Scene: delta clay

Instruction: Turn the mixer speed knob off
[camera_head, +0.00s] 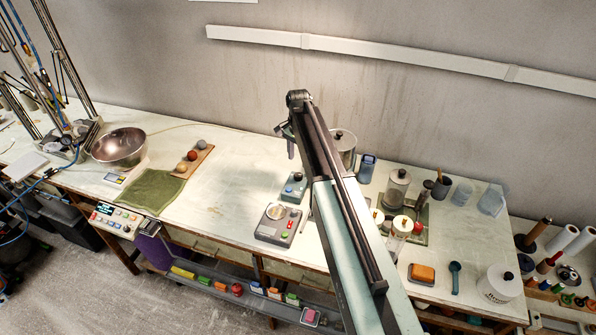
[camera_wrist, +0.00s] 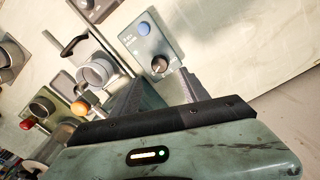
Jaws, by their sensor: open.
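The mixer speed knob (camera_wrist: 159,64) is a round black knob on a grey-blue control box (camera_wrist: 146,45), below a blue button, in the wrist view. My gripper (camera_wrist: 160,86) is open, with one finger on each side below the knob in the picture. The fingers look apart from the knob, with nothing held; the height gap cannot be told. In the head view the small control box (camera_head: 292,188) sits on the bench left of my arm. My gripper (camera_head: 289,140) hangs at the arm's far end, above and behind the box. Which way the knob points is too small to tell.
A metal pot (camera_head: 343,147) stands behind my arm; a cylindrical vessel (camera_wrist: 97,71) shows left of the box in the wrist view. A grey scale-like device (camera_head: 279,224) lies in front of the box. Jars (camera_head: 397,188) stand right of my arm.

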